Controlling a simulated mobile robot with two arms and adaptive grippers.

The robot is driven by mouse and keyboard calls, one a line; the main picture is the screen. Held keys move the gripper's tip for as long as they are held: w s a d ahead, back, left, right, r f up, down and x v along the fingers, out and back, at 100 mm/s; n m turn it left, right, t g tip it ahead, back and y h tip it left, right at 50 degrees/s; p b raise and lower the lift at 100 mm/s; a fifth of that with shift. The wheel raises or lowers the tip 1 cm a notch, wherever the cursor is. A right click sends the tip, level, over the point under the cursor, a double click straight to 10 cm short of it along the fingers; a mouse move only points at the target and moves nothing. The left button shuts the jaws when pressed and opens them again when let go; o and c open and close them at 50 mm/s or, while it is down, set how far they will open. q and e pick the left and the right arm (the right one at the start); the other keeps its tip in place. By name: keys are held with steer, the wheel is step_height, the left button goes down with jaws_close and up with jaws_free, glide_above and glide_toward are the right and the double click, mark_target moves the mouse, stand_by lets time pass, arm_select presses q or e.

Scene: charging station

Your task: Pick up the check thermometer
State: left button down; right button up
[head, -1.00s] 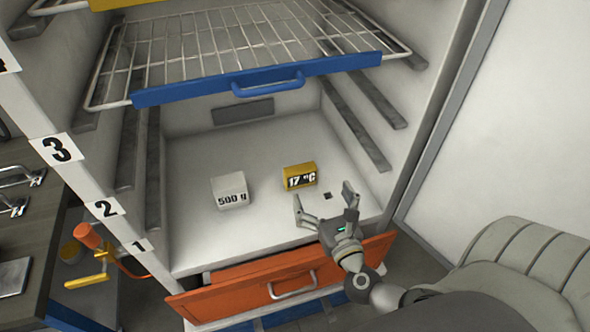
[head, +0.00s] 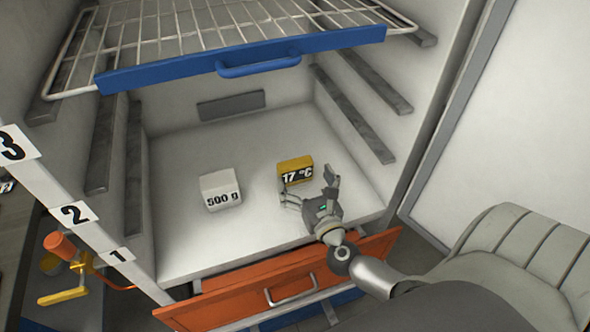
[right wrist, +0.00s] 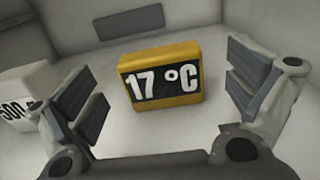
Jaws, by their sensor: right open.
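The check thermometer (head: 294,163) is a small yellow block with a black face reading "17 °C". It stands on the cabinet's white floor, and its face also shows in the right wrist view (right wrist: 162,82). My right gripper (head: 309,187) is open just in front of it. In the right wrist view the two fingers (right wrist: 167,97) are spread to either side of the thermometer, with a gap on both sides and nothing held. My left gripper is not in view.
A white block marked "500 g" (head: 221,190) stands left of the thermometer. A wire shelf with a blue front (head: 240,62) is above. An orange drawer front (head: 270,288) lies below the floor's front edge. Side walls carry grey rails.

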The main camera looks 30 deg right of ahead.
mark_target(295, 162)
steer(key=shift+p+x, duration=0.5)
steer(key=shift+x, duration=2.35)
steer(key=shift+a, duration=0.2)
steer(key=c, duration=0.9)
steer(key=shift+r, duration=0.15)
steer(key=shift+c, duration=0.2)
steer(key=shift+r+p, duration=0.3)
steer(key=shift+r, duration=0.3)
steer(key=s+a+r+p, duration=0.2)
steer(key=s+a+r, duration=0.1)
steer(key=s+r, duration=0.9)
steer(key=s+a+n+y, duration=0.2)
steer(key=s+a+y, duration=0.1)
steer(key=a, duration=0.7)
steer(key=shift+s+a+r+n+t+y, duration=0.3)
steer(key=shift+a+r+n+y, duration=0.1)
steer(key=shift+y, duration=0.3)
